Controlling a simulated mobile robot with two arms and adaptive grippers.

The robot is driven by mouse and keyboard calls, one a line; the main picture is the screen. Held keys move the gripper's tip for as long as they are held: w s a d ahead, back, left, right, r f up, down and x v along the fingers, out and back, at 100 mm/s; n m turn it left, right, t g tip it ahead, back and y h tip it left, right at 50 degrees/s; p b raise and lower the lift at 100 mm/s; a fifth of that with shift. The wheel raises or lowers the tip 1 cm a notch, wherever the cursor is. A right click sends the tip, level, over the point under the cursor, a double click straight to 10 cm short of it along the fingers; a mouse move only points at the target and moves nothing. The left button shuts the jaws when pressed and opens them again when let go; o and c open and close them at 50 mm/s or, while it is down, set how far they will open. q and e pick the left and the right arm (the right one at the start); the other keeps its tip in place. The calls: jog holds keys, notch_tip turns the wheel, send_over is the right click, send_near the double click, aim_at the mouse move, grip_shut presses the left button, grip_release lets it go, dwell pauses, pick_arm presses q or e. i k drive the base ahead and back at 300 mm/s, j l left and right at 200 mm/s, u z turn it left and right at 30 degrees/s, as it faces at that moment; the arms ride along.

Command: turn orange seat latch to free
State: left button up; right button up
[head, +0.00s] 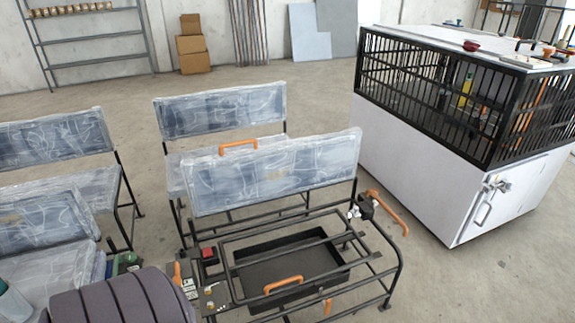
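A black tubular seat frame (392,270) stands in the middle foreground, with a plastic-wrapped backrest (272,175). Several orange parts are on it. A long orange lever (388,212) slants down and outward from a dark bracket (366,207) at the right side. An orange handle (283,284) lies across the front of the inner frame. A small orange tab (328,305) points down at the front rail. Which of these is the seat latch, I cannot tell for certain. Neither gripper is in view.
A dark tray (290,262) sits inside the frame. A red-topped box (209,256) and an orange-handled tool (177,273) are at its left. A white caged cabinet (430,190) stands right. Floor between is free.

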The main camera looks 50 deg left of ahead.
aim_at(326, 304)
jog(key=u, duration=1.1)
jog(key=i+l, duration=0.1)
jog(key=l, duration=0.25)
jog(key=i+l, duration=0.1)
jog(key=l, duration=0.2)
jog(key=u, duration=0.05)
